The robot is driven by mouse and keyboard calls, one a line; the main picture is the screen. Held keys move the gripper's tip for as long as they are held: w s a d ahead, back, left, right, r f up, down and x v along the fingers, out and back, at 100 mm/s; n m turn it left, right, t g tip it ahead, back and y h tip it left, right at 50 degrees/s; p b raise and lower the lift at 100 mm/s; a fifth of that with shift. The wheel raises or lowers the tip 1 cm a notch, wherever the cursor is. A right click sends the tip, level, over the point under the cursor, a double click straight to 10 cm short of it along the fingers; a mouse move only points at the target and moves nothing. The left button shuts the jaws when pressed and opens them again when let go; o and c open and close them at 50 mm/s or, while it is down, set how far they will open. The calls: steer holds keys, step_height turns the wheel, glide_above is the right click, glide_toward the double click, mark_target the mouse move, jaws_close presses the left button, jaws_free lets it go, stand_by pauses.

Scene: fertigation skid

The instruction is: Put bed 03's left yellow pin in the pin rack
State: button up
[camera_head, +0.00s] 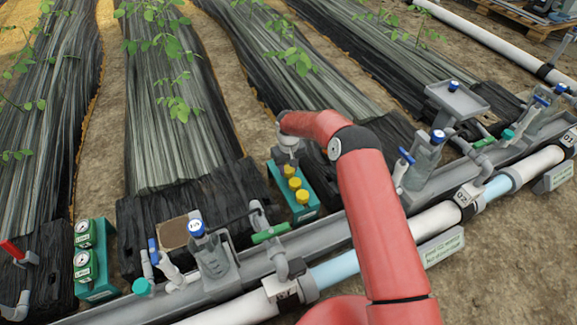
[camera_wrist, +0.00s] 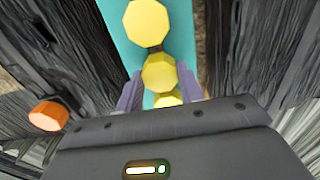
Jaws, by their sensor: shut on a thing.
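My gripper (camera_head: 288,158) is shut on a yellow pin (camera_wrist: 158,72), whose faceted cap fills the gap between my fingertips (camera_wrist: 159,76) in the wrist view. In the head view this looks to be the yellow cap (camera_head: 289,170) right under my gripper. Another yellow cap (camera_wrist: 147,22) shows beyond it, and one (camera_wrist: 167,100) is partly hidden by it and my gripper's housing. All are over a narrow teal block (camera_head: 306,214), which looks like the pin rack. I cannot tell whether the held pin is seated or raised.
Grey valve pipework with a green handle (camera_head: 270,233) and a blue-capped clear container (camera_head: 213,255) stand left of my arm. Another clear container (camera_head: 422,160) stands to the right. A teal gauge panel (camera_head: 97,290) is at lower left. Dark sheeted beds flank the block.

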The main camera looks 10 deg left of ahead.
steer(key=shift+f, duration=0.3)
steer(key=o, duration=1)
steer(key=shift+r, duration=0.1)
steer(key=shift+r+p, duration=1.65)
steer(key=shift+r, duration=2.25)
